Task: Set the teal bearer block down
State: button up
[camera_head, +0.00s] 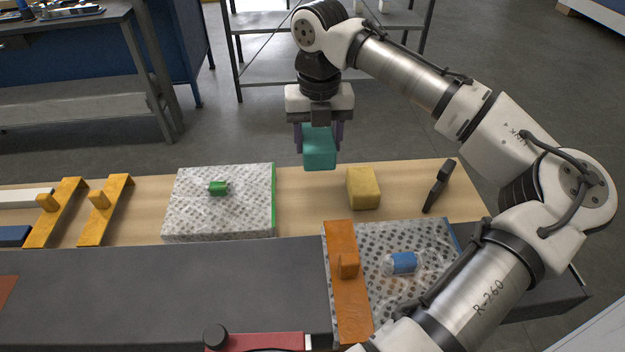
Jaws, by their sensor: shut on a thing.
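The teal bearer block (319,151) is held in my gripper (319,136). The dark fingers are shut on its left and right sides. The block hangs near the far edge of the wooden bench top (312,203). A gap below it is hard to judge from this view, so I cannot tell whether it touches the wood. A yellow block (363,189) sits on the bench to the right and nearer to me, apart from the teal block.
A wrapped package with a green item (221,211) lies left. Another wrapped package (408,265) with an orange bar (347,290) lies front right. Orange brackets (105,208) lie far left. Bare wood shows between package and yellow block.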

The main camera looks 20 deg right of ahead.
notch_tip(320, 180, down, 12)
jog(key=shift+f, duration=0.15)
jog(key=shift+f, duration=0.1)
dwell(0.3)
jog(key=o, duration=1)
notch_tip(320, 180, up, 12)
jog(key=shift+r, duration=0.1)
